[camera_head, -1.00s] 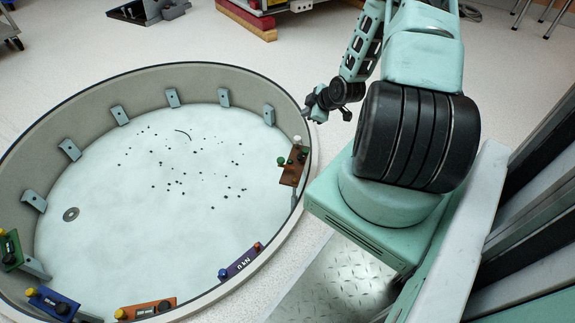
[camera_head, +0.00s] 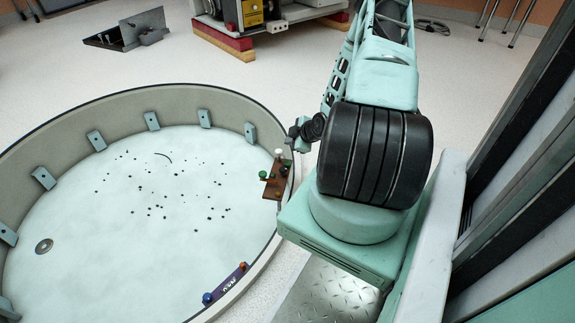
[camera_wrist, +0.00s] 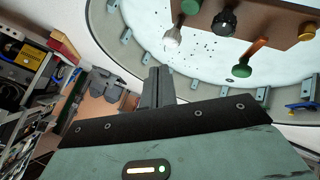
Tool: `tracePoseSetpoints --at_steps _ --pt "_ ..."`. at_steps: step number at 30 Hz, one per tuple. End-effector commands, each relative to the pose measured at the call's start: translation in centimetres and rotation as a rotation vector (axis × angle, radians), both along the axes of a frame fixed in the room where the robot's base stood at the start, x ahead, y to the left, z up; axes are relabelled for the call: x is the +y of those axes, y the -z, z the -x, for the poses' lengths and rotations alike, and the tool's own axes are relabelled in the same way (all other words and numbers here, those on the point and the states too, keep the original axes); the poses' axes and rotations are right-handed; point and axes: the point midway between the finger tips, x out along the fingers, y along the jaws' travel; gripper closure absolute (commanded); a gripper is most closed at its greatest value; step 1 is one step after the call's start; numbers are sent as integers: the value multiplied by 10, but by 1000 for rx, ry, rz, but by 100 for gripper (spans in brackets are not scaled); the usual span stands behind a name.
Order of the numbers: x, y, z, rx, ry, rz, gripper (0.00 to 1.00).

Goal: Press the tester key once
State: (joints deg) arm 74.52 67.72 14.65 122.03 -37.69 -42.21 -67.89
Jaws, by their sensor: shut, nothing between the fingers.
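A brown panel (camera_head: 272,188) stands on the inner right wall of a round basin. It bears a white-tipped knob and green knobs. In the wrist view the same panel (camera_wrist: 285,18) is at the upper right, with a white knob (camera_wrist: 172,40), green knobs (camera_wrist: 242,70), a black knob (camera_wrist: 224,22) and an orange lever. I cannot tell which part, if any, is the tester key. My gripper (camera_head: 294,134) is just outside the rim, above the panel in the picture. In the wrist view my gripper (camera_wrist: 158,80) is shut and empty, its fingertips apart from the white knob.
The basin (camera_head: 100,107) has a pale floor with dark specks and several teal brackets. A purple panel (camera_head: 227,284) with a blue and an orange knob sits on its near right wall. A machine on red and yellow blocks (camera_head: 235,44) stands behind. Open floor lies between.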

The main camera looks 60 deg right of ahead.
Motion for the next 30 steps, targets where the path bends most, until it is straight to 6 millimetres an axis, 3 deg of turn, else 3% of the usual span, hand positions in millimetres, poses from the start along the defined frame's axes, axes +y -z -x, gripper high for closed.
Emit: tracePoseSetpoints --at_steps 15,30 --pt "0 70 0 0 0 0 100" --pt "0 76 0 0 0 0 100"
